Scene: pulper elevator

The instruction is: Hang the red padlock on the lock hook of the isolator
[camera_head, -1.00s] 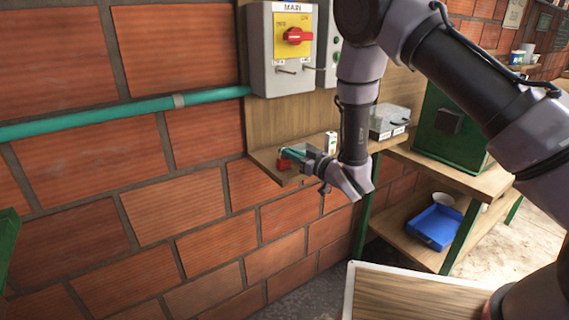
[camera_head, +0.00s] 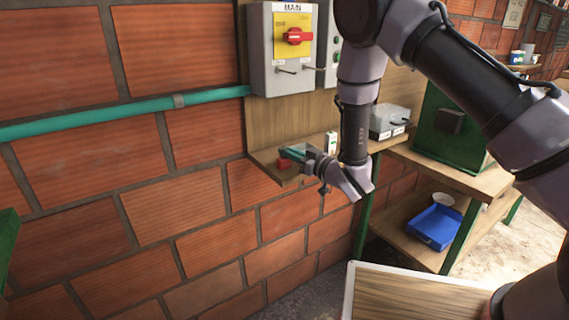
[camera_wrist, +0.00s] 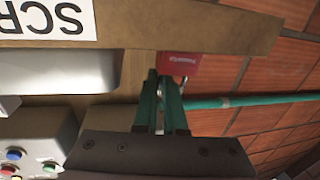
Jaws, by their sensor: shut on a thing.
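The red padlock (camera_head: 284,164) is at the left end of the small wooden shelf under the isolator. It also shows in the wrist view (camera_wrist: 179,64), just beyond the green fingertips. My gripper (camera_head: 296,155) reaches in from the right at shelf height and is shut on the padlock. The fingers (camera_wrist: 160,90) are close together and hide the padlock's shackle. The grey isolator (camera_head: 270,70) with a yellow plate and red rotary switch (camera_head: 295,36) is on the board above. Two small metal hooks stick out below the plate; the left one (camera_head: 286,71) and the right one (camera_head: 313,66) have labels above them.
The wooden shelf (camera_head: 262,158) carries a small white and green item (camera_head: 331,141). A grey box (camera_head: 388,122) and a green machine (camera_head: 445,125) stand to the right. A teal pipe (camera_head: 120,115) runs along the brick wall. The space before the isolator looks clear.

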